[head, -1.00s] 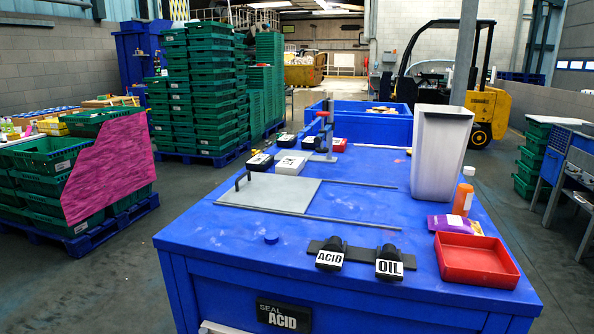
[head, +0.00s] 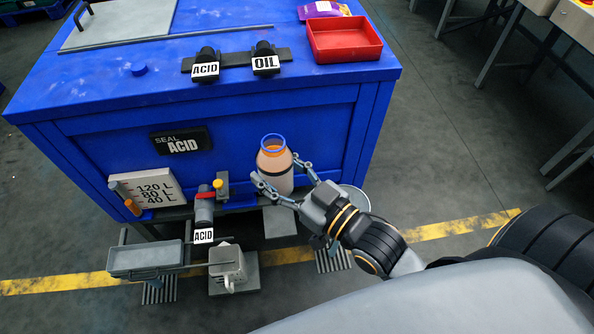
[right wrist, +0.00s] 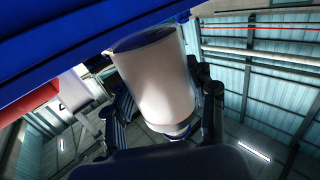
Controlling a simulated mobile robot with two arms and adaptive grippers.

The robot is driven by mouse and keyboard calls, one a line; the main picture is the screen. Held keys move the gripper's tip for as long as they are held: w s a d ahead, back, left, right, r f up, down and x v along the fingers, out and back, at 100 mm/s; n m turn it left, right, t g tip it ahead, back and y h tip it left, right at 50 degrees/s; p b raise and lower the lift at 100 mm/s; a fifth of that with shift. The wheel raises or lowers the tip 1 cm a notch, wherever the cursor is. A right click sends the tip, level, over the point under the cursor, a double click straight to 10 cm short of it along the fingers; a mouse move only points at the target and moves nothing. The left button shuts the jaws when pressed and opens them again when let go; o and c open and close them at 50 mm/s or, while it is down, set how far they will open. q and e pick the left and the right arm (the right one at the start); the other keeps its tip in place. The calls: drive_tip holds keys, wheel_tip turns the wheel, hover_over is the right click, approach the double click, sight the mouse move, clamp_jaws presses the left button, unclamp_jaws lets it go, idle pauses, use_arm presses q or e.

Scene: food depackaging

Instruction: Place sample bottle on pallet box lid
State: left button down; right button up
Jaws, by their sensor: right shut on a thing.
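The sample bottle (head: 275,168), pale with a blue rim and orange inside its open mouth, is upright in front of the blue box's front wall in the head view. My right gripper (head: 278,174) is shut on it, with fingers around its sides. The bottle (right wrist: 155,80) fills the middle of the right wrist view, between the fingers. The pallet box lid (head: 215,88) is the blue top surface; the bottle is in front of its front edge and appears lower than it. My left gripper is not in view.
On the lid are a red tray (head: 343,52), a purple packet (head: 322,10), ACID (head: 206,62) and OIL (head: 265,60) taps, and a grey plate (head: 120,25). Below the lid are an ACID valve (head: 204,205) and a small grey tray (head: 145,260). The lid's front strip is bare.

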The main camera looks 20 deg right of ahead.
drive_tip(key=w+a+r+n+g+y, duration=0.3)
drive_tip(key=w+a+n+g+y, duration=0.2)
drive_tip(key=a+n+g+y, duration=0.3)
drive_tip(key=a+y, duration=0.1)
drive_tip(key=a, duration=0.1)
drive_tip(key=shift+a, duration=0.35)
drive_tip(key=shift+r+g, duration=0.15)
drive_tip(key=shift+g, duration=0.35)
drive_tip(key=shift+n, duration=0.3)
drive_tip(key=shift+s+d+n+g+y, duration=0.15)
drive_tip(key=shift+d+n+g+y, duration=0.35)
drive_tip(key=shift+g, duration=0.55)
drive_tip(key=shift+s+d+n+g+y, duration=0.2)
drive_tip(key=shift+d+n+g, duration=0.3)
drive_tip(key=shift+n+g, duration=0.5)
drive_tip(key=shift+s+d+n+g+y, duration=0.15)
drive_tip(key=shift+d+n+g+y, duration=0.25)
drive_tip(key=shift+g, duration=0.75)
